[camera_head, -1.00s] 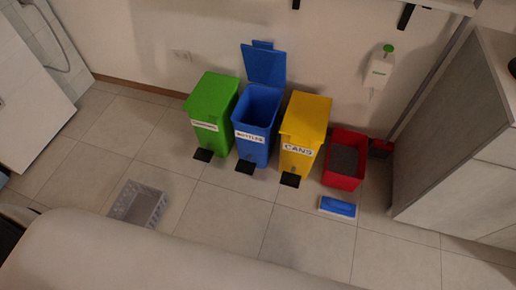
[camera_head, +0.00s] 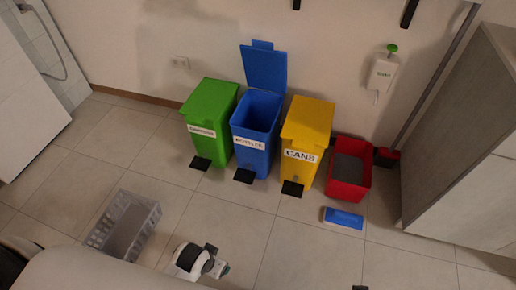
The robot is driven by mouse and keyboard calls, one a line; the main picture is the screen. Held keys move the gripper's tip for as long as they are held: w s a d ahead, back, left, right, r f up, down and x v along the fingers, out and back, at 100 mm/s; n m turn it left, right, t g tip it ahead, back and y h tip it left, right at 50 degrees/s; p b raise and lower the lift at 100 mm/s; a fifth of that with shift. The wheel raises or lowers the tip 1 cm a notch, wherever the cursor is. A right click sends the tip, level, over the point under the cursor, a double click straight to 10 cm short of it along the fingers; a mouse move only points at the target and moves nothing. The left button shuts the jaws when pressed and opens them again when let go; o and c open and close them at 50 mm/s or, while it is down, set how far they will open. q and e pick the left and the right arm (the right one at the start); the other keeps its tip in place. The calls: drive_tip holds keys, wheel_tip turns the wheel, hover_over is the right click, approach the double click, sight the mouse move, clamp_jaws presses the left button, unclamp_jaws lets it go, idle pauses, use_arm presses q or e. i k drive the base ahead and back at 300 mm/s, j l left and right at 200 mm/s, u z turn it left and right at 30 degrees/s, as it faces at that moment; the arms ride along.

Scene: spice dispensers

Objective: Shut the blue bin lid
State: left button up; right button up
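The blue bin (camera_head: 256,122) stands between the green and yellow bins, with a "BOTTLES" label on its front. Its blue lid (camera_head: 265,68) is open and stands upright at the back, close to the wall. The blue bin's black pedal (camera_head: 244,176) lies on the floor at its front. A white and black part, which looks like the end of my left arm (camera_head: 198,262), shows at the bottom, well in front of the bins and touching none. Its fingers cannot be made out. My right gripper is not clearly in view.
The green bin (camera_head: 209,112) and yellow "CANS" bin (camera_head: 305,130) have shut lids. A red bin (camera_head: 347,185) and a blue-topped block (camera_head: 343,218) are to the right. A grey crate (camera_head: 125,225) is at left front.

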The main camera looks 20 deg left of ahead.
sight(266, 68)
drive_tip(key=i+j+z, duration=0.3)
drive_tip(key=j, duration=0.15)
drive_tip(key=j+z, duration=0.25)
drive_tip(key=j, duration=0.25)
drive_tip(key=i+j+z, duration=0.3)
drive_tip(key=j, duration=0.25)
drive_tip(key=j+z, duration=0.25)
drive_tip(key=j, duration=0.25)
drive_tip(key=k, duration=0.05)
